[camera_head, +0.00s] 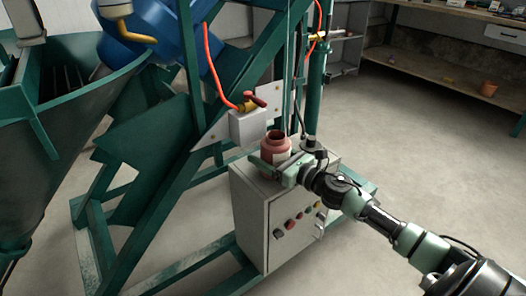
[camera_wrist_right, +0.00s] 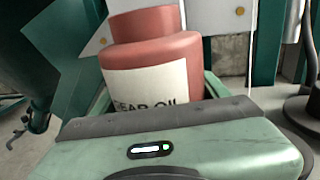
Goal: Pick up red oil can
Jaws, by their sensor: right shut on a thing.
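The red oil can (camera_head: 275,144) is a pinkish-red bottle with a narrower neck and a white label. It is upright at the top of the grey control box in the head view. My right gripper (camera_head: 272,165) reaches it from the right and is shut around its body. In the right wrist view the can (camera_wrist_right: 155,62) stands just beyond the green gripper body (camera_wrist_right: 180,150), its label partly hidden. The can's base is hidden, so I cannot tell whether it touches the box top. My left gripper is not in view.
The grey control box (camera_head: 258,225) with buttons stands inside a green steel frame (camera_head: 150,225). A large hopper (camera_head: 70,110) is at left. Open floor (camera_head: 430,160) lies at right, shelves (camera_head: 430,65) behind.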

